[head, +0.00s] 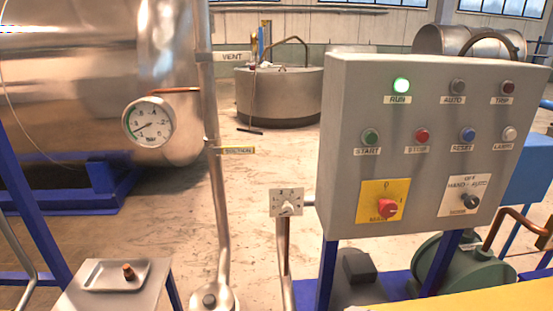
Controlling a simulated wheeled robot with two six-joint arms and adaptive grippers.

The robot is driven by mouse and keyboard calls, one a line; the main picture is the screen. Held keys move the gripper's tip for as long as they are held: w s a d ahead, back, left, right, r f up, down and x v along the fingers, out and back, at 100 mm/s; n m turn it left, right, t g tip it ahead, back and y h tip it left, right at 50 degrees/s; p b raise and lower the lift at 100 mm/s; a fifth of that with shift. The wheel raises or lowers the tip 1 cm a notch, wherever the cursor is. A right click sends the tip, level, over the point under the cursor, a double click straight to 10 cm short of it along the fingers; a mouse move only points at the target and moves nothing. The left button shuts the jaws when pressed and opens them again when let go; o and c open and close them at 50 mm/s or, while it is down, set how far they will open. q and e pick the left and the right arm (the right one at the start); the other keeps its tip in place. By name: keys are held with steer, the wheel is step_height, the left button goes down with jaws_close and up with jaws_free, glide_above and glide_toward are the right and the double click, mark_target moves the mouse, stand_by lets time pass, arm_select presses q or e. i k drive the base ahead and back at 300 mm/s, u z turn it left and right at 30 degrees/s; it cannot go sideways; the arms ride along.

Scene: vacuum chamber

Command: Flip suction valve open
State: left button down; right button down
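A yellow tag that appears to read SUCTION (237,150) is fixed to a vertical metal pipe (217,185) left of the control panel. No lever is clearly visible beside this tag. A small square plate (286,195) with scale marks and a pale pointer or knob (287,209) sits on a thinner pipe just left of the panel; I cannot tell whether it belongs to the suction valve. A round metal fitting with a dark centre (209,299) is at the foot of the tagged pipe, cut by the bottom edge. Neither of my grippers is in view.
A large metal tank (70,60) with a gauge (149,122) is left. A tray (98,284) holding a brown plug (128,271) is lower left.

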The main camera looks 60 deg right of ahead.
mark_target(250, 150)
steer(key=z, duration=0.45)
steer(key=i, duration=0.45)
steer(key=z, duration=0.4)
